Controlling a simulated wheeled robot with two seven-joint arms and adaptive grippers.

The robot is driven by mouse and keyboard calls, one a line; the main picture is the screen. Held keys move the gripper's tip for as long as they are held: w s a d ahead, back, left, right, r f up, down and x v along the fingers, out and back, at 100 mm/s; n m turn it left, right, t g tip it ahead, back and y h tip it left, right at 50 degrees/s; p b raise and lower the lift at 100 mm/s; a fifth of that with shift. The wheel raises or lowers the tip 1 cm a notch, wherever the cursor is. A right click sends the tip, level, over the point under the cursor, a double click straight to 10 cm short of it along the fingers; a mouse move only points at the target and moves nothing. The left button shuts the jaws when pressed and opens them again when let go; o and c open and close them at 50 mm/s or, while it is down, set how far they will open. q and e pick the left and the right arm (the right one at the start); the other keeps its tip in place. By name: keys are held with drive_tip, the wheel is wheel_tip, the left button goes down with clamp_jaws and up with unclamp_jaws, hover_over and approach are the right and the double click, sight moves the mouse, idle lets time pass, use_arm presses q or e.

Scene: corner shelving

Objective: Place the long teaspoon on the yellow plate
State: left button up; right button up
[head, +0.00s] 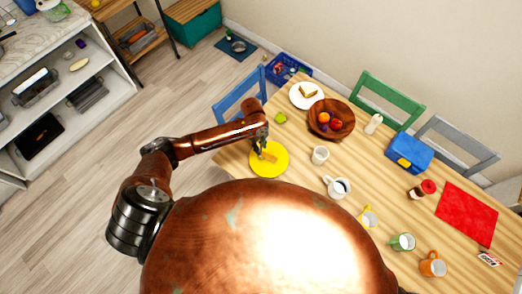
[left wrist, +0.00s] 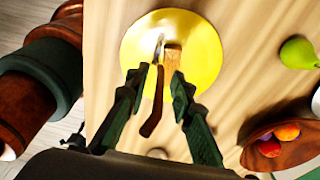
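The yellow plate (head: 256,168) lies near the table's left edge in the head view and fills the upper middle of the left wrist view (left wrist: 205,60). A long utensil with a brown handle (left wrist: 153,117) and a silvery end, seemingly the teaspoon, is over the plate. Its handle reaches past the plate's near rim. A short brown piece (left wrist: 173,57) is also over the plate, beside the silvery end. My left gripper (left wrist: 158,75) is open, with its fingers apart on either side of the handle. It also shows above the plate in the head view (head: 260,150). My right gripper is out of view.
A white cup (head: 320,155), a wooden fruit bowl (head: 331,120) and a green pear (head: 280,118) stand near the plate. A white plate (head: 299,98) with food is farther back. A white jug (head: 337,187) and several mugs stand to the right.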

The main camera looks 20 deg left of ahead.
use_arm(q)
wheel_tip(320, 180, up, 8)
drive_tip(key=a, duration=0.1)
drive_tip(key=shift+w+r, duration=0.15)
drive_tip(key=shift+w, duration=0.1)
drive_tip(key=shift+a, duration=0.1)
